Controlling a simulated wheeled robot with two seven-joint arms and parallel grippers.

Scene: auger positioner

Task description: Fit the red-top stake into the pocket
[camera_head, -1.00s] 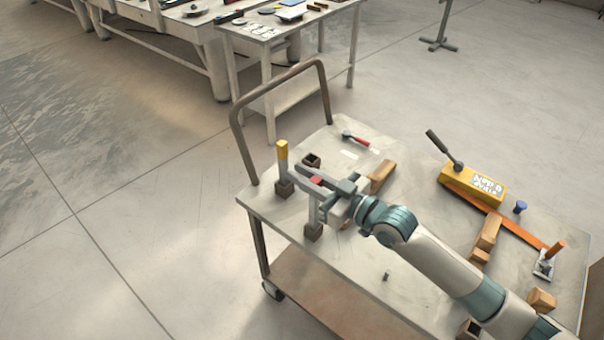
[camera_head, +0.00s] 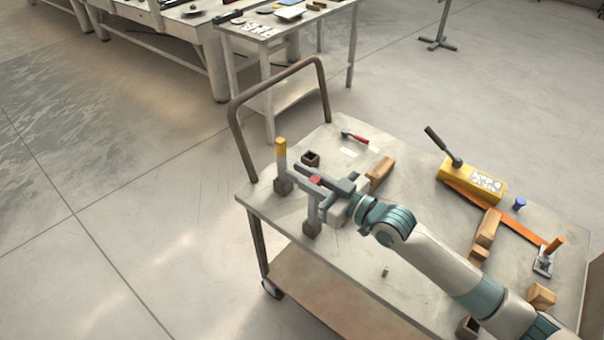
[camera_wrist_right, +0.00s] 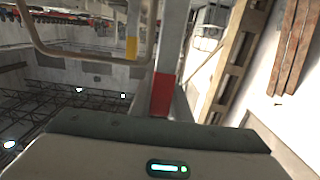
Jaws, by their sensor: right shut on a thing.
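The red-top stake shows its red top (camera_head: 315,180) between the fingers of my right gripper (camera_head: 312,182), which is shut on it near the left edge of the cart. Its grey shaft runs down upright to a dark pocket (camera_head: 312,229). I cannot tell whether its lower end is inside the pocket or just above it. In the right wrist view the red top (camera_wrist_right: 163,95) sits at the fingers; its lower end is hidden. A yellow-top stake (camera_head: 281,150) stands upright in another dark pocket (camera_head: 283,187). My left gripper is out of view.
The cart top (camera_head: 345,262) also holds an open empty pocket (camera_head: 311,158), wooden blocks (camera_head: 380,174), a red-handled tool (camera_head: 355,138), a yellow box with a lever (camera_head: 472,184) and an orange strip (camera_head: 520,233). The cart's handle (camera_head: 238,125) rises at the far left.

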